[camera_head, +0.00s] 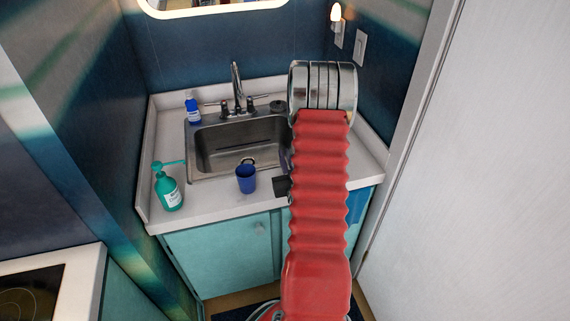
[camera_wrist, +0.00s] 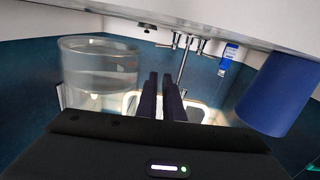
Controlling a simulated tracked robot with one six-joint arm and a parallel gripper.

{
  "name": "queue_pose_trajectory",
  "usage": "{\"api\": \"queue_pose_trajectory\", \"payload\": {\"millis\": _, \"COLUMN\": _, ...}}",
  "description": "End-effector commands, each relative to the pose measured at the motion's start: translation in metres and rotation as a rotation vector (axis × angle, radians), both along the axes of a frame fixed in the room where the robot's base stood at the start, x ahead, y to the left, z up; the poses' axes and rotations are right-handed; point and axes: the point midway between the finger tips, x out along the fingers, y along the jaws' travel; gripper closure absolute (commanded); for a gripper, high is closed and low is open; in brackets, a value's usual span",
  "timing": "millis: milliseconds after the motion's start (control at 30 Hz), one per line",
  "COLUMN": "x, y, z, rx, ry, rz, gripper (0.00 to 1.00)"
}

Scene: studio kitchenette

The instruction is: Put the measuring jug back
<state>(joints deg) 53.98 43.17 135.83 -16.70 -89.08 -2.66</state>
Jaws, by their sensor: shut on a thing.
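The clear measuring jug (camera_wrist: 98,70) shows at the left of the wrist view, close beside my fingers. My gripper (camera_wrist: 167,92) has its two dark fingers close together, shut on the jug. The grip point itself is hidden, and I cannot make out the handle. In the head view my red arm covers the jug and the fingertips. Only a dark part of the gripper shows at the arm's left edge, over the front of the counter (camera_head: 210,205).
A blue cup (camera_head: 246,179) stands at the counter's front, left of my arm; it looms close in the wrist view (camera_wrist: 278,92). A green pump bottle (camera_head: 168,190) stands at front left. The sink (camera_head: 215,150) and tap (camera_head: 237,85) lie behind, with a blue bottle (camera_head: 193,108).

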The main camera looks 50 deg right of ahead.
Motion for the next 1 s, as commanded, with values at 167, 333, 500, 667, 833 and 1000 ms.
{"api": "queue_pose_trajectory", "payload": {"millis": 167, "x": 0.0, "y": 0.0, "z": -0.019, "rx": 0.001, "ry": 0.0, "rz": 0.0, "gripper": 1.0}}
{"api": "queue_pose_trajectory", "payload": {"millis": 333, "x": 0.0, "y": 0.0, "z": -0.027, "rx": -0.001, "ry": -0.001, "rz": 0.0, "gripper": 1.0}}
{"api": "queue_pose_trajectory", "payload": {"millis": 500, "x": 0.0, "y": 0.0, "z": -0.027, "rx": -0.002, "ry": -0.001, "rz": 0.0, "gripper": 1.0}}
{"api": "queue_pose_trajectory", "payload": {"millis": 667, "x": 0.0, "y": 0.0, "z": -0.028, "rx": -0.001, "ry": 0.0, "rz": 0.0, "gripper": 1.0}}
{"api": "queue_pose_trajectory", "payload": {"millis": 833, "x": 0.0, "y": 0.0, "z": -0.029, "rx": 0.0, "ry": 0.0, "rz": 0.001, "gripper": 0.84}}
{"api": "queue_pose_trajectory", "payload": {"millis": 1000, "x": 0.0, "y": 0.0, "z": -0.029, "rx": 0.0, "ry": 0.0, "rz": 0.0, "gripper": 0.74}}
